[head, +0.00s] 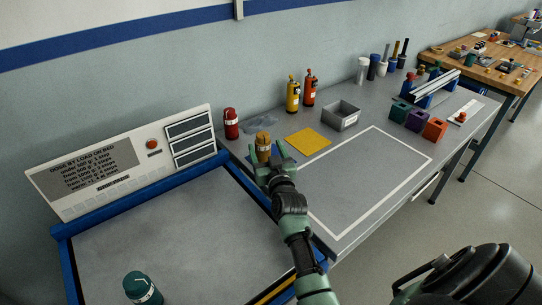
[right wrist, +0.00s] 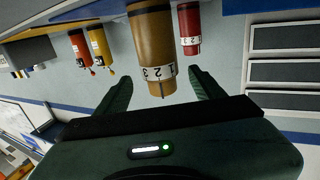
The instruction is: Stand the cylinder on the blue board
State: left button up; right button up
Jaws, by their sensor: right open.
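An orange-brown cylinder (head: 263,143) with a white numbered band stands upright on the grey table, just right of the blue-framed board (head: 62,250). My right gripper (head: 266,158) is open, with its fingers at the cylinder. In the right wrist view the cylinder (right wrist: 150,40) shows between and beyond the two spread fingers (right wrist: 160,85); I see no clear contact. A dark green cylinder (head: 142,288) stands on the board at the lower left. A red cylinder (head: 231,123) stands behind the orange-brown one. My left gripper is not in view.
A sign panel (head: 120,160) with a red button stands along the board's back edge. A yellow sheet (head: 308,141), a grey metal bin (head: 341,117) and two extinguisher-like bottles (head: 293,96) are to the right. The board's middle (head: 180,235) and the white-outlined table area (head: 365,180) are clear.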

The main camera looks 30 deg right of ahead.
jog(key=p+v, duration=0.3)
jog(key=v, duration=0.4)
jog(key=shift+w+r, duration=0.1)
jog(key=shift+r, duration=0.1)
jog(key=shift+s+a+f, duration=0.1)
jog(key=shift+s+a, duration=0.1)
jog(key=shift+s, duration=0.4)
